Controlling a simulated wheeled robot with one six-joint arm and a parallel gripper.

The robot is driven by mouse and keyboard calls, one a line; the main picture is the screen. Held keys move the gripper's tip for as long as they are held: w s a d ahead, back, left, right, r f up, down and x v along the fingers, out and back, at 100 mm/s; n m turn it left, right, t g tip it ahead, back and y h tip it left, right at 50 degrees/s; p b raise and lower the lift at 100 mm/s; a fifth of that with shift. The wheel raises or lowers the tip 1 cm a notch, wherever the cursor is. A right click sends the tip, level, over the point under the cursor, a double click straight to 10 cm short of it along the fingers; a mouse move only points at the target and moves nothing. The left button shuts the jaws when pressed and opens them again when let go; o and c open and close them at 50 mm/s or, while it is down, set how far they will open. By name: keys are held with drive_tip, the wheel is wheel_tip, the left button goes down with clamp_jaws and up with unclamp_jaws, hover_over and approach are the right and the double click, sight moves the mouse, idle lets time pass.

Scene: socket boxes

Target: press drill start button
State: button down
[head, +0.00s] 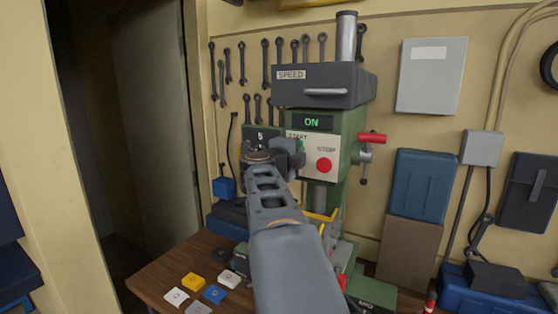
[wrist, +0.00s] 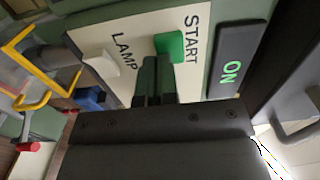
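The drill press (head: 330,190) is green with a dark grey head marked SPEED. Its cream front panel (head: 334,144) carries a red STOP button (head: 324,165), and a small display (head: 311,122) above reads ON in green. My gripper (head: 292,152) is in front of the panel's left part and hides most of the START button there. In the wrist view the green START button (wrist: 176,45) sits beside the START label. My gripper's dark fingers (wrist: 157,62) are together, with nothing seen between them, and their tips overlap the button's edge. I cannot tell whether they touch it.
A white LAMP switch (wrist: 101,63) is beside the START button. A red-handled lever (head: 371,139) sticks out at the press's right. Wrenches (head: 266,63) hang on the wall behind.

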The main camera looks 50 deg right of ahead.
drive_tip(key=b+v, duration=0.3)
drive_tip(key=v, duration=1)
drive_tip(key=shift+s+a+r, duration=0.15)
drive_tip(key=shift+a+r, duration=0.1)
drive_tip(key=shift+a, duration=0.1)
